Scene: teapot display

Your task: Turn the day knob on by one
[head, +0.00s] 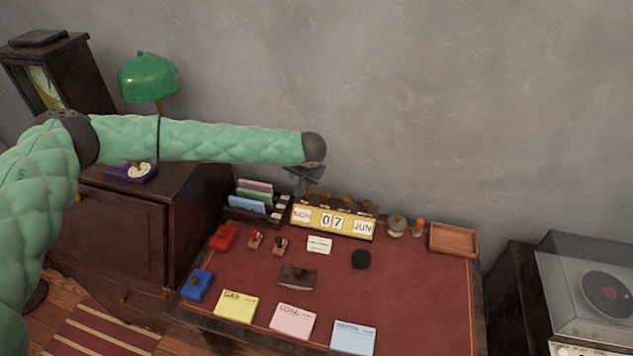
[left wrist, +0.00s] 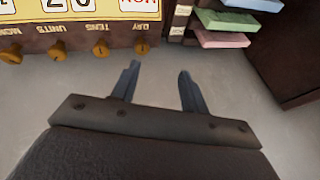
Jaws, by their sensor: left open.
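The desk calendar (head: 333,236) has a yellow face that reads MON 07 JUN in the head view. Brass knobs stand in a row along its dark top. In the left wrist view the calendar is upside down, and the day knob (left wrist: 141,46) sits under the DAY label at the end of the row. My left gripper (head: 308,178) is above the calendar's left end. Its two fingers (left wrist: 158,73) are apart with nothing between them. The day knob lies just beyond the tips, nearer the left finger in that view, apparently not touched. My right gripper is not in view.
A letter rack (head: 262,209) with coloured cards stands close to the calendar's left. A small bell-like object (head: 396,225) and a wooden tray (head: 453,239) are on its right. Stamps, cards and a black disc lie on the red desk top. The grey wall is close behind.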

